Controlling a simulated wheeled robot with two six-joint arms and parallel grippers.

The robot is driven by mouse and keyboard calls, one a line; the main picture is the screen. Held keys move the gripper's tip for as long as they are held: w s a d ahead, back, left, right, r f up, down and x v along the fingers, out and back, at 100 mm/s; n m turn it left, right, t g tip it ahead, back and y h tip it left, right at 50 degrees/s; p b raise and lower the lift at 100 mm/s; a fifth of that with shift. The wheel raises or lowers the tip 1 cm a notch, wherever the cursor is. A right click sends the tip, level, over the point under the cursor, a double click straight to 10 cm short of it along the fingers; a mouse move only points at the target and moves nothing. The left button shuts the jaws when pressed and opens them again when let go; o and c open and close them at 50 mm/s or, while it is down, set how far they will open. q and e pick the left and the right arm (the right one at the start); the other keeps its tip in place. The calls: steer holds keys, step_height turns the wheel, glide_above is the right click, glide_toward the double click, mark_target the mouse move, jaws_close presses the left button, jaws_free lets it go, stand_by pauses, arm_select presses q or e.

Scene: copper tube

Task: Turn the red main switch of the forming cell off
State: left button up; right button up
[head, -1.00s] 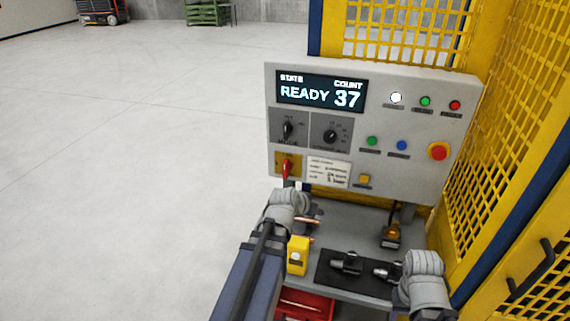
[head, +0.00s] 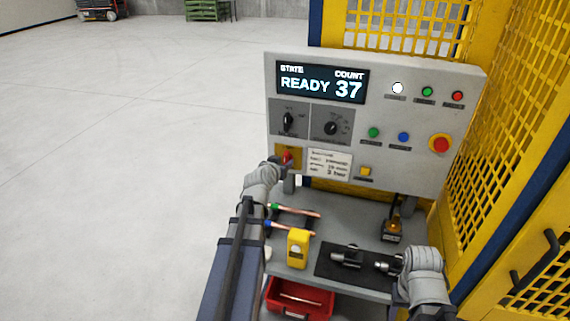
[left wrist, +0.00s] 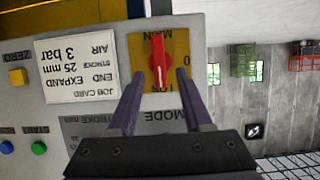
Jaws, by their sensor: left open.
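The red main switch (head: 287,158) sits on a yellow plate (head: 296,167) at the lower left of the grey panel; my left gripper partly hides it in the head view. A 0 is printed to the side of the handle. My left gripper (head: 281,165) is open before the switch. Its two fingers (left wrist: 161,88) point at the plate on either side of the handle, apparently not touching it. My right gripper (head: 391,266) is low beside the black mat, its jaws unclear.
The panel display (head: 322,84) reads READY 37. A mode knob (head: 288,119) and a stroke knob (head: 331,127) sit above the switch. A red emergency button (head: 439,144) is at right. Below are copper tubes (head: 297,212), a yellow device (head: 299,248) and a red bin (head: 300,297). Floor at left is clear.

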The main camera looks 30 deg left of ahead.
mark_target(285, 160)
arm_select(q)
steer(key=b+x, duration=0.1)
steer(key=x, duration=0.2)
steer(key=shift+w+a+f, duration=0.1)
steer(key=shift+w+f, duration=0.05)
steer(key=shift+w, duration=0.15)
jaws_close()
stand_by(0.3)
